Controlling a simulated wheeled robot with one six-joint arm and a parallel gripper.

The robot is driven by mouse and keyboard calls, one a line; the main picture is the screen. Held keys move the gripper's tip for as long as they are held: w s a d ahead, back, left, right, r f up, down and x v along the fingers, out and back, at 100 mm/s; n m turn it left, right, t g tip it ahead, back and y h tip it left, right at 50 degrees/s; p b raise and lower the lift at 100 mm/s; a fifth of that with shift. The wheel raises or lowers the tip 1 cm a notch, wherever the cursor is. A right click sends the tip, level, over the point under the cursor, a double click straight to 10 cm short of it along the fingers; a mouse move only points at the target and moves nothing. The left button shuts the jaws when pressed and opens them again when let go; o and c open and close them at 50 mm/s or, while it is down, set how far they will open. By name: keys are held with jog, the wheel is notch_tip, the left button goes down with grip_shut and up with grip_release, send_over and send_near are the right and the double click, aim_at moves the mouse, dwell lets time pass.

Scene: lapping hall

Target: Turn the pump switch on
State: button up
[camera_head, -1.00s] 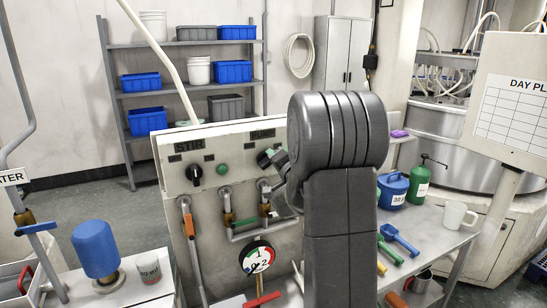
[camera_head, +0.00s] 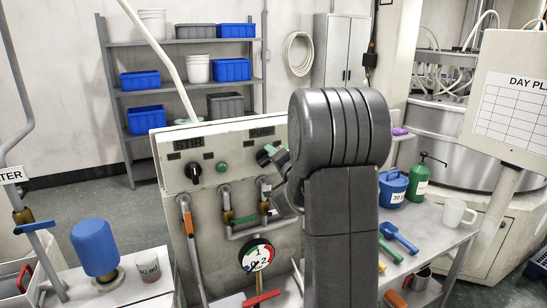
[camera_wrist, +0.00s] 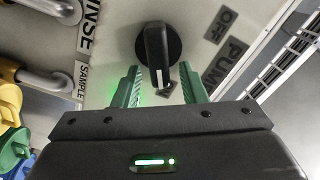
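The pump switch (camera_wrist: 158,45) is a black round knob with a raised handle and a white pointer line. It shows in the wrist view, with the pointer toward the bottom of the picture. An OFF label (camera_wrist: 219,24) and a partly cut PUMP label (camera_wrist: 226,66) lie to its right. My gripper (camera_wrist: 160,72) is open, with one green finger on each side of the handle; gaps show, and I see no clear contact. In the head view my gripper (camera_head: 273,158) is at the panel's upper right, where my arm hides part of the panel and the switch is hard to make out.
The panel (camera_head: 165,150) also has a STIR knob (camera_head: 194,173), a green button (camera_head: 222,168), pipes with valve handles and a gauge (camera_head: 257,254). A table (camera_head: 440,247) at right holds a blue container (camera_head: 393,187), a green bottle (camera_head: 421,180), a mug and scoops.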

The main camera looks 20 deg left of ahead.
jog(key=b+v, duration=0.3)
jog(key=v, duration=1)
jog(key=p+x, duration=0.3)
jog(key=x, duration=1)
jog(key=shift+w+a, duration=0.2)
jog(key=shift+a, duration=0.05)
